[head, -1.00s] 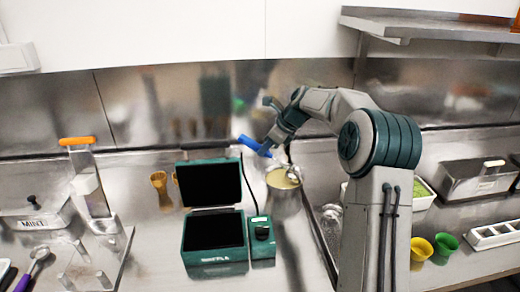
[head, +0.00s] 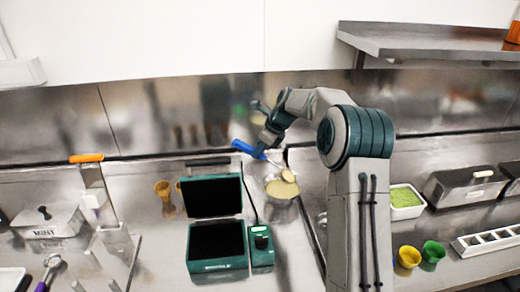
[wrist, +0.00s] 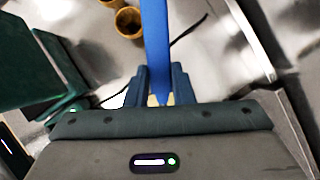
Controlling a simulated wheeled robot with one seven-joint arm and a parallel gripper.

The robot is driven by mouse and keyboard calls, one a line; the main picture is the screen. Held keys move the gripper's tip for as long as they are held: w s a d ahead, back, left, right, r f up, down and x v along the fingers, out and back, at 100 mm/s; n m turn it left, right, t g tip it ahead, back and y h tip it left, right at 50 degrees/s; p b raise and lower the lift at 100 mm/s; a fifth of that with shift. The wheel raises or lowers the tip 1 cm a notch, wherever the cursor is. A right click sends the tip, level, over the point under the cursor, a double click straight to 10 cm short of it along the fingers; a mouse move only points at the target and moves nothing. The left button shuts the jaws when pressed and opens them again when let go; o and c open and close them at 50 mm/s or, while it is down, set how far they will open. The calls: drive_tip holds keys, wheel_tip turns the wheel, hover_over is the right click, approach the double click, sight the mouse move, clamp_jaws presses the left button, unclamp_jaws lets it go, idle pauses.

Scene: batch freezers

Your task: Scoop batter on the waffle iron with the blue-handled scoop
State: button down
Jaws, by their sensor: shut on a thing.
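My gripper (head: 262,146) is shut on the blue-handled scoop (head: 243,147); in the wrist view the blue handle (wrist: 158,45) stands between the two fingers (wrist: 160,88). The scoop's bowl (head: 288,176) hangs over the pot of batter (head: 281,203) and looks filled with pale batter. I cannot tell whether the bowl still touches the batter. The green waffle iron (head: 217,246) stands open left of the pot, with its dark lid raised and its lower plate bare. The wrist view hides the scoop's bowl.
A control box (head: 261,245) adjoins the iron. Yellow (head: 409,257) and green (head: 433,252) cups are at right. A steel shelf (head: 440,42) overhangs the back right.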

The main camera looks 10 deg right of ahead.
sight(248, 147)
drive_tip(key=shift+a+r, duration=0.1)
drive_tip(key=shift+r, duration=0.35)
drive_tip(key=p, duration=0.3)
drive_tip(key=shift+w+a+g+h, duration=0.25)
drive_tip(key=shift+a+g+h, duration=0.05)
drive_tip(key=shift+a+h, duration=0.1)
drive_tip(key=shift+w+a+p, duration=0.1)
drive_tip(key=shift+a+p, duration=0.1)
drive_tip(key=shift+p, duration=0.6)
drive_tip(key=shift+w+a+f+g+h, duration=0.25)
drive_tip(key=shift+a+h, duration=0.15)
drive_tip(key=shift+h, duration=0.1)
drive_tip(key=shift+w+a+f+g+h, duration=0.1)
drive_tip(key=shift+w+a+g+h, duration=0.15)
drive_tip(key=shift+a+h, duration=0.3)
drive_tip(key=shift+h, duration=0.25)
